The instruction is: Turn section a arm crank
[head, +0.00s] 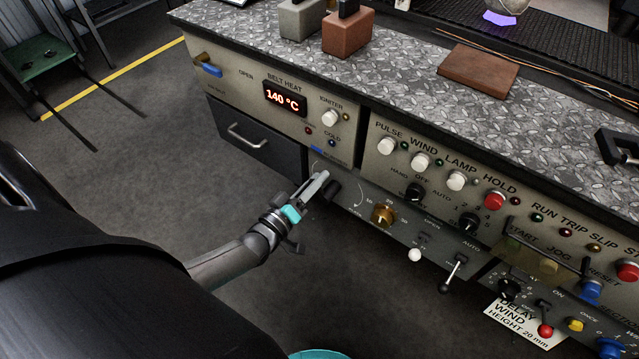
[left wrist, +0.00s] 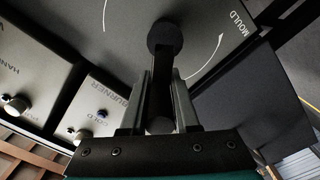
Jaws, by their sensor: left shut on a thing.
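In the left wrist view the dark crank (left wrist: 164,42) has a round end at the top and a bar running down between my fingers, beside a curved white arrow and the word MOULD. My left gripper (head: 320,184) is shut on the crank, with one finger on each side of its bar in the left wrist view (left wrist: 162,78). My right gripper is not in view.
A brass knob (head: 383,214) sits just right of the crank. A white-tipped lever (head: 414,255) and a black-tipped lever (head: 452,274) stick out farther right. A dark drawer with a handle (head: 247,136) is up left. Open floor lies to the left.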

